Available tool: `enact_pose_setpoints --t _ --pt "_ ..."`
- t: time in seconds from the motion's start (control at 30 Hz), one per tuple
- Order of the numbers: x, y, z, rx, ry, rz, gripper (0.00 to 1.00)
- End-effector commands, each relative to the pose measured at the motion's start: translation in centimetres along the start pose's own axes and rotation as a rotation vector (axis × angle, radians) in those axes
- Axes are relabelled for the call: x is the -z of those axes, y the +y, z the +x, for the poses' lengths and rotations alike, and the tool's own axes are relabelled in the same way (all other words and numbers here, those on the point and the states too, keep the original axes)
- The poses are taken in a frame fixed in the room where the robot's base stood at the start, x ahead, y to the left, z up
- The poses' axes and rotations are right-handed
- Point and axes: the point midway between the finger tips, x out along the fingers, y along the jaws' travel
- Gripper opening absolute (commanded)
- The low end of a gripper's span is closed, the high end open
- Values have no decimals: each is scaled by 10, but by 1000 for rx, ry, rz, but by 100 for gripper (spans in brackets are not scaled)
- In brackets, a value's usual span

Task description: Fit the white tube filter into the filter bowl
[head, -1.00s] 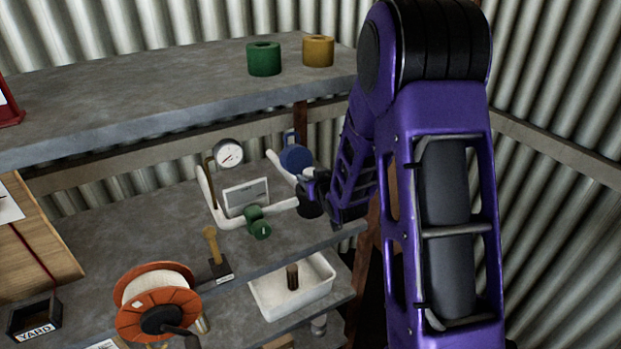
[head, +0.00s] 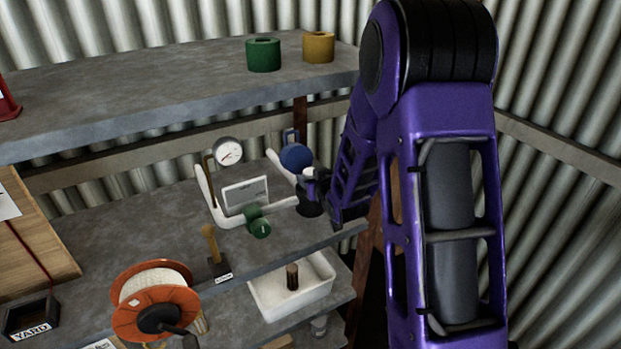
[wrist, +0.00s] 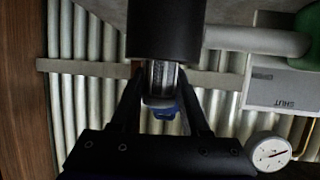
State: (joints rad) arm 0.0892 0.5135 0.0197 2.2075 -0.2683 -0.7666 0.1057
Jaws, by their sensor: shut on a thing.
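My gripper (wrist: 162,98) is shut on the white tube filter (wrist: 163,78), a short pale cylinder with dark ribs in the wrist view. The filter's pale end also shows in the head view (head: 308,172), beside my gripper (head: 317,182). The filter bowl (head: 310,208) is a black cup at the end of the white pipe, just below the gripper. It fills the top middle of the wrist view (wrist: 165,30). The bowl's edge hides the filter's far end, so I cannot tell whether the filter is inside it.
The white pipe (head: 235,217) carries a green valve (head: 258,226), with a sign plate (head: 246,195) and gauge (head: 229,152) behind. A blue round part (head: 296,158) is close behind my gripper. A white tray (head: 318,296) stands below. The upper shelf (head: 150,90) overhangs the bench.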

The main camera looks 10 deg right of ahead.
Motion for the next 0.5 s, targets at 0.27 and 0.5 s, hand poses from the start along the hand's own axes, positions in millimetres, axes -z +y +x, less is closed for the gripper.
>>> enact_pose_setpoints --t 0.27,0.5 --pt "-6 0 2 0 1 0 0" --pt "-5 0 2 0 0 0 58"
